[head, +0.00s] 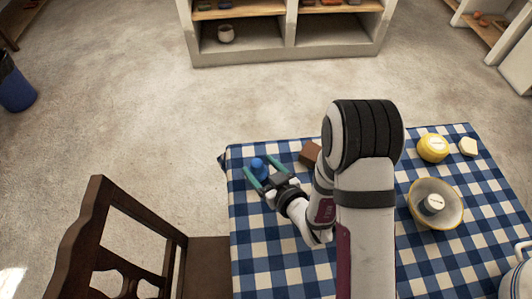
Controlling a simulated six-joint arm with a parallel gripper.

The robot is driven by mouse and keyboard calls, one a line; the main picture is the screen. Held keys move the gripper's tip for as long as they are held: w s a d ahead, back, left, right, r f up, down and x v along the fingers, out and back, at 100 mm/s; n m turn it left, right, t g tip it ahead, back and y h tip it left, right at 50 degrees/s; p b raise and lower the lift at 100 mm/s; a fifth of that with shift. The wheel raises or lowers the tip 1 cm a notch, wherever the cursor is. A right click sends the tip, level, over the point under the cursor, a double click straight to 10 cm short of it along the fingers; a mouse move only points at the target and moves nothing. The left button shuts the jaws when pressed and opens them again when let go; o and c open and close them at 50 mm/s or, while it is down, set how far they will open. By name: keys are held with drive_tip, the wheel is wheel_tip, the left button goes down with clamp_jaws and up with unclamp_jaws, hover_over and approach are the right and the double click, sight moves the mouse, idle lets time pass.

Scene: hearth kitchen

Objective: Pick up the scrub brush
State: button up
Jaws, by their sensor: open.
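My gripper (257,168) is open at the left edge of the checked table, its two teal fingers pointing away from me. A small rounded blue thing (258,164) shows between the fingertips. It looks like the knob of a scrub brush, but its lower part is hidden and I cannot tell for sure. I cannot tell whether the fingers touch it. A brown block (309,153) lies to the right of the gripper, partly hidden by my arm.
On the blue-and-white checked tablecloth (258,251) stand a yellow round container (432,148), a small white item (468,147) and a pale bowl (424,190) with something inside. A wooden chair (95,215) stands left of the table. My arm hides the table's middle.

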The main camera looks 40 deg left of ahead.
sight(254, 160)
drive_tip(key=x, duration=0.5)
drive_tip(key=shift+w+a+f, duration=0.1)
drive_tip(key=shift+a, duration=0.15)
clamp_jaws()
